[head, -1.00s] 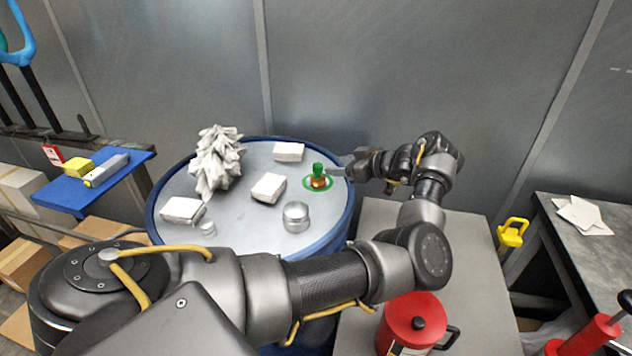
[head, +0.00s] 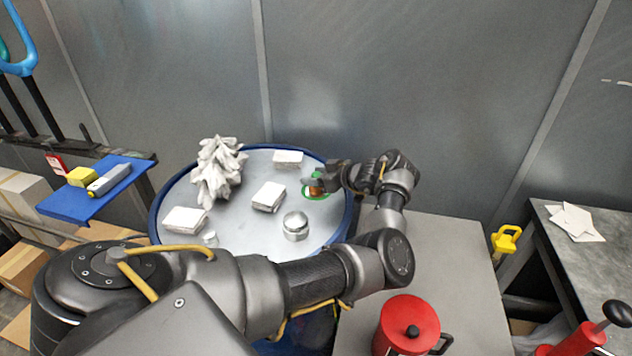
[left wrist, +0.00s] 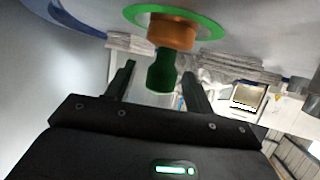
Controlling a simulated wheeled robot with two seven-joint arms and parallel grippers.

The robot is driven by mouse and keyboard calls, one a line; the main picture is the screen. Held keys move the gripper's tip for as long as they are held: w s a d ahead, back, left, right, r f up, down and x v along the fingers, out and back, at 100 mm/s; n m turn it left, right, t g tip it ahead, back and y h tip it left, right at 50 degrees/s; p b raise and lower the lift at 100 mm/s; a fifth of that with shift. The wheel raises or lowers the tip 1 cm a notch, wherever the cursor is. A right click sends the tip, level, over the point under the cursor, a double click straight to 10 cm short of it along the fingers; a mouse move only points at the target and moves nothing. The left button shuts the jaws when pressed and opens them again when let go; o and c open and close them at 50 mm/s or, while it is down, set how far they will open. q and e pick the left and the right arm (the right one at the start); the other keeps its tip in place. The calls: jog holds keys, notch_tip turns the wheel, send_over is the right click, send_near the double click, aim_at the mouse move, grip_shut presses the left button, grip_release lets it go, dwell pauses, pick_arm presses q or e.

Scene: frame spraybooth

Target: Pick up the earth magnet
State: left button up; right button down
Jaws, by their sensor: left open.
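The earth magnet (head: 316,191) has a green handle and a copper-coloured base. It stands on a green ring on the round drum top, at its right side. It also shows in the left wrist view (left wrist: 162,75), upside down in the picture. My left gripper (head: 317,181) reaches it from the right and partly hides it in the head view. In the left wrist view my left gripper (left wrist: 157,78) is open, with a finger on either side of the green handle and gaps showing on both sides. My right gripper is in neither view.
The blue-rimmed drum top (head: 240,225) also carries a crumpled white tree-like object (head: 217,172), several white blocks (head: 269,196) and a silver round tin (head: 296,226). A red can (head: 408,325) stands on the grey cabinet at right. A grey wall is behind.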

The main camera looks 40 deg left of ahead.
pick_arm(q)
jog(key=shift+d, duration=0.15)
jog(key=shift+c, duration=1.3)
jog(key=shift+r, duration=0.1)
grip_shut()
